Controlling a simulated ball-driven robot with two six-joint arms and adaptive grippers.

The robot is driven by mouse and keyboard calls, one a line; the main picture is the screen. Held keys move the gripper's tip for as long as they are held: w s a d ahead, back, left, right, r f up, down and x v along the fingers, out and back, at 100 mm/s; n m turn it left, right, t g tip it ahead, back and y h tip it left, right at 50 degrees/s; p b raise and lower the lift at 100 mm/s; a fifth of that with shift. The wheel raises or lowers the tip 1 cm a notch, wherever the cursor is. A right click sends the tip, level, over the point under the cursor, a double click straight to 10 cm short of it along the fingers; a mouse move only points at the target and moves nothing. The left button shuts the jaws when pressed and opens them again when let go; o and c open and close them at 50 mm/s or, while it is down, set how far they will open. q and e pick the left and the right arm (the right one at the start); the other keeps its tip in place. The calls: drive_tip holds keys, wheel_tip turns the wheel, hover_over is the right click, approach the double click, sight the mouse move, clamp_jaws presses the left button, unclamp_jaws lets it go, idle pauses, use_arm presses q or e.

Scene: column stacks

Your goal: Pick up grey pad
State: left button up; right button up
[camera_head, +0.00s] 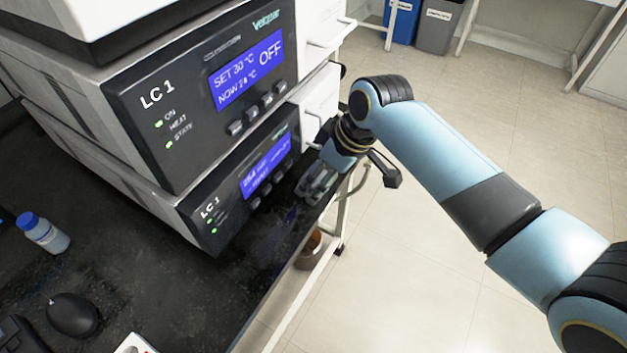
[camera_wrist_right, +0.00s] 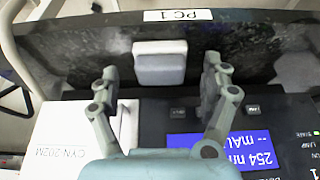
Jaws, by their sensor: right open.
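The grey pad (camera_wrist_right: 160,50) is a light, rounded block on the dark bench top in the right wrist view. It lies between and a little beyond the fingertips of my right gripper (camera_wrist_right: 160,78), which is open with one finger to each side of it. I see no contact between fingers and pad. In the head view my right gripper (camera_head: 318,186) reaches down at the bench edge, beside the lower LC 1 unit. The pad cannot be made out there. My left gripper is not in view.
The stacked LC 1 units (camera_head: 205,90) stand close beside my right gripper. A PC 1 label (camera_wrist_right: 178,15) is on the bench's edge. A blue-capped bottle (camera_head: 42,232) and a black mouse (camera_head: 73,314) are on the bench at left. Open floor lies right.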

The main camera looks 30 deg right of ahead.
drive_tip(key=shift+w+a+f, duration=0.15)
drive_tip(key=shift+w+f, duration=0.05)
drive_tip(key=shift+f, duration=0.4)
drive_tip(key=c, duration=1.2)
drive_tip(key=shift+r, duration=0.2)
drive_tip(key=shift+r, duration=0.3)
drive_tip(key=v, duration=0.3)
drive_tip(key=shift+w+r, duration=0.15)
drive_tip(key=shift+r, duration=0.3)
drive_tip(key=s+d+r, duration=0.4)
drive_tip(key=s, duration=0.1)
drive_tip(key=s+d+r+p, duration=0.1)
drive_tip(key=s+d+r, duration=0.1)
drive_tip(key=s, duration=0.1)
drive_tip(key=shift+s+d+r, duration=0.2)
drive_tip(key=shift+d+r, duration=0.05)
drive_tip(key=shift+d, duration=0.15)
